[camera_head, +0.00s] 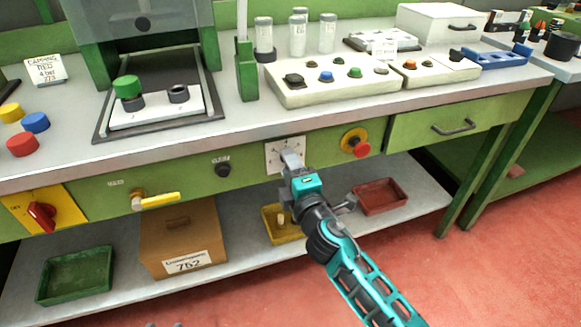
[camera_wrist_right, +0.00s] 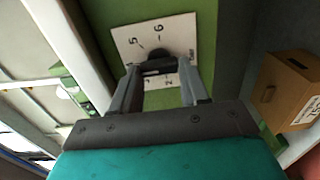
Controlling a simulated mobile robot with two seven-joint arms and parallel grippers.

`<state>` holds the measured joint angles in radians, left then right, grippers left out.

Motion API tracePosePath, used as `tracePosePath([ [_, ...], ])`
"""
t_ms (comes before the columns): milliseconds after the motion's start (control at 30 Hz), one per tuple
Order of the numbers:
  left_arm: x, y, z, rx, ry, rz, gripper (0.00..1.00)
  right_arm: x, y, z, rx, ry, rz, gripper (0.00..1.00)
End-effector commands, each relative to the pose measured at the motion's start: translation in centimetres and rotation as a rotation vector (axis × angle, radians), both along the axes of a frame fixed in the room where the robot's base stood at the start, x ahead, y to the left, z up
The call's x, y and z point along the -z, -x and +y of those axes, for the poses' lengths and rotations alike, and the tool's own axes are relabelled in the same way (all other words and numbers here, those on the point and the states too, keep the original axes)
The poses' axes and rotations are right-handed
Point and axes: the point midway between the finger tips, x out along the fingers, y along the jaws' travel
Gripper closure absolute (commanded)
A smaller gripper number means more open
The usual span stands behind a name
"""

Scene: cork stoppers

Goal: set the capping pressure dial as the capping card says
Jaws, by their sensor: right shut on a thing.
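The capping card (camera_head: 45,70) stands at the left of the bench top; it seems to read "CAPPING RED 4 bar", with small print below. The pressure dial's white plate (camera_head: 272,157) is on the green front panel under the bench edge. In the right wrist view the plate (camera_wrist_right: 126,42) shows 5, 6 and 2, and the dark dial knob (camera_wrist_right: 154,56) sits at its middle. My right gripper (camera_head: 291,158) is at the dial, shut on the knob, its fingers (camera_wrist_right: 160,76) on either side. The fingers hide part of the scale; I cannot read the pointer.
A red emergency button (camera_head: 361,149) on yellow is just right of the dial, and a black knob (camera_head: 223,169) is left. A yellow handle (camera_head: 158,201) and red switch (camera_head: 42,214) are farther left. The lower shelf holds a cardboard box (camera_head: 180,240) and trays.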

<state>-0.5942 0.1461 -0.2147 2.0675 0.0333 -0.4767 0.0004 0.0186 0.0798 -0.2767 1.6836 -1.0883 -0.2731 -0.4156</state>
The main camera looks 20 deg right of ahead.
Motion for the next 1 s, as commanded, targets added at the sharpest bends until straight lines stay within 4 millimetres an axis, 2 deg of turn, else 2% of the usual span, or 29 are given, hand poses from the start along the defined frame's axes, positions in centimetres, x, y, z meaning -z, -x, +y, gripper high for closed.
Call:
tracePosePath([
  [33, 0.0, 0.0, 0.0, 0.000, 0.000, 0.000, 0.57, -0.1, 0.0, 0.1, -0.003, -0.001, -0.002, 0.86],
  [67, 0.0, 0.0, 0.0, 0.000, 0.000, 0.000, 0.57, -0.1, 0.0, 0.1, -0.003, -0.001, -0.002, 0.54],
  [300, 0.0, 0.0, 0.0, 0.001, -0.001, -0.001, 0.57, 0.0, 0.0, 0.1, -0.001, -0.002, -0.001, 0.31],
  [667, -0.1, -0.1, 0.1, 0.004, -0.005, -0.003, 0.57, 0.0, 0.5, 0.0, -0.001, -0.002, 0.001, 0.30],
  [767, -0.2, -0.1, 0.2, 0.006, -0.008, -0.003, 0.57, 0.1, 1.7, 0.0, -0.001, -0.002, 0.001, 0.30],
  [1000, 0.0, -0.1, 0.2, 0.006, -0.008, -0.004, 0.57, 0.2, 6.2, -0.2, 0.001, -0.003, 0.004, 0.30],
])
